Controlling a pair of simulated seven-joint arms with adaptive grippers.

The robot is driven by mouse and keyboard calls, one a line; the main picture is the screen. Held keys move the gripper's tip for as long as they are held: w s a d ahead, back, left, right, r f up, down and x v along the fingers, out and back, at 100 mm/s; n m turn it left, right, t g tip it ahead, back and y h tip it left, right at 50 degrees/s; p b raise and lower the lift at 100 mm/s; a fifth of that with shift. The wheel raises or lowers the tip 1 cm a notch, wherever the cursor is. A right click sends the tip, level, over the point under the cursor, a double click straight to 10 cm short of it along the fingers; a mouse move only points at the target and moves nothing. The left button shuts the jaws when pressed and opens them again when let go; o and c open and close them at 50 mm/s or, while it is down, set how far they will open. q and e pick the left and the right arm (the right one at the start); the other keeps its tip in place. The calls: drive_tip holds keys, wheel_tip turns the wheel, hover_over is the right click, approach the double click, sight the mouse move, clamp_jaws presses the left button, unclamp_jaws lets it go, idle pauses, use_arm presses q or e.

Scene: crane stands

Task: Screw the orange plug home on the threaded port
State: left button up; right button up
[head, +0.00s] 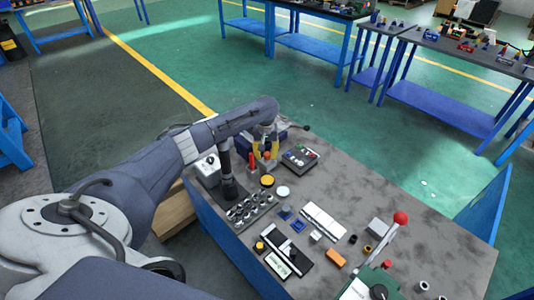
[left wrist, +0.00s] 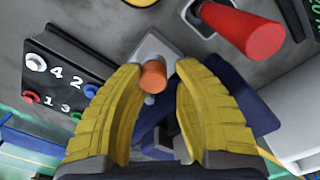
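The orange plug (left wrist: 153,76) stands on a pale grey mount (left wrist: 155,45) in the left wrist view. It also shows as a small orange spot in the head view (head: 267,156). My left gripper (head: 266,154) reaches down over the far left part of the bench. The port's thread is hidden, and I cannot tell how far the plug is seated. My right gripper is not in view.
A red-capped handle (left wrist: 250,33) stands close to the right finger. A numbered panel with coloured sockets (left wrist: 70,75) lies to the left. The grey bench (head: 400,205) carries a yellow button (head: 267,181), several small parts, and a red-knobbed lever (head: 400,218) at the front right.

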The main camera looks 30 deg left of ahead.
use_arm(q)
drive_tip(key=shift+s+f+n, duration=0.1)
drive_tip(key=shift+s+n, duration=0.05)
drive_tip(key=shift+n, duration=0.8)
drive_tip(key=shift+s+f+n, duration=0.1)
drive_tip(key=shift+f+n, duration=0.05)
drive_tip(key=shift+n, duration=0.85)
drive_tip(key=shift+s+f+n, duration=0.1)
drive_tip(key=shift+s+n, duration=0.05)
drive_tip(key=shift+n, duration=0.8)
drive_tip(key=shift+w+d, duration=0.3)
drive_tip(key=shift+d, duration=0.3)
clamp_jaws()
drive_tip(key=m, duration=0.5)
drive_tip(key=shift+s+d+r, duration=0.1)
drive_tip(key=shift+m, duration=0.3)
